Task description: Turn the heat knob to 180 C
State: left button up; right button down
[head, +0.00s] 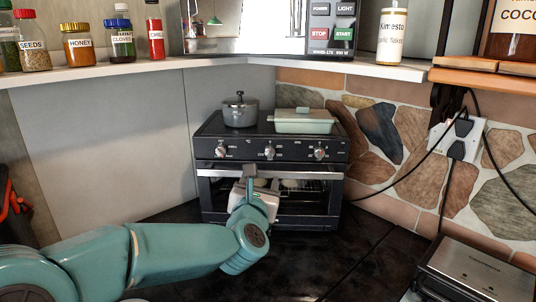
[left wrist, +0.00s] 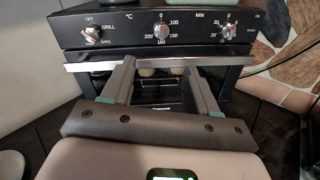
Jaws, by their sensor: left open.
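The heat knob (head: 269,152) is the middle one of three on the black front panel of a small oven (head: 285,145). In the left wrist view the heat knob (left wrist: 161,31) is silver, with a °C scale around it. Its red mark appears at the top, near 0; the exact setting is too small to read surely. My left gripper (head: 250,172) is in front of the oven, below the knob in the picture. Its fingers (left wrist: 160,68) are open and empty, apart from the knob, and overlap the door handle in view. My right gripper is not in view.
A mode knob (left wrist: 90,35) and a minute knob (left wrist: 228,31) flank the heat knob. The metal door handle (left wrist: 225,60) runs below the panel. A grey pot (head: 240,112) and a lidded dish (head: 304,121) stand on the oven. A shelf (head: 130,75) hangs above.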

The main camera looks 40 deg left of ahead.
aim_at(270, 155)
pick_arm(q)
jog(key=p+x, duration=0.5)
jog(key=x, duration=0.8)
jog(key=shift+w+a+r, duration=0.15)
jog(key=shift+w+a, duration=0.05)
jog(key=shift+w, duration=0.15)
jog(key=shift+w+a, duration=0.15)
jog(key=shift+w, duration=0.1)
jog(key=c, duration=1)
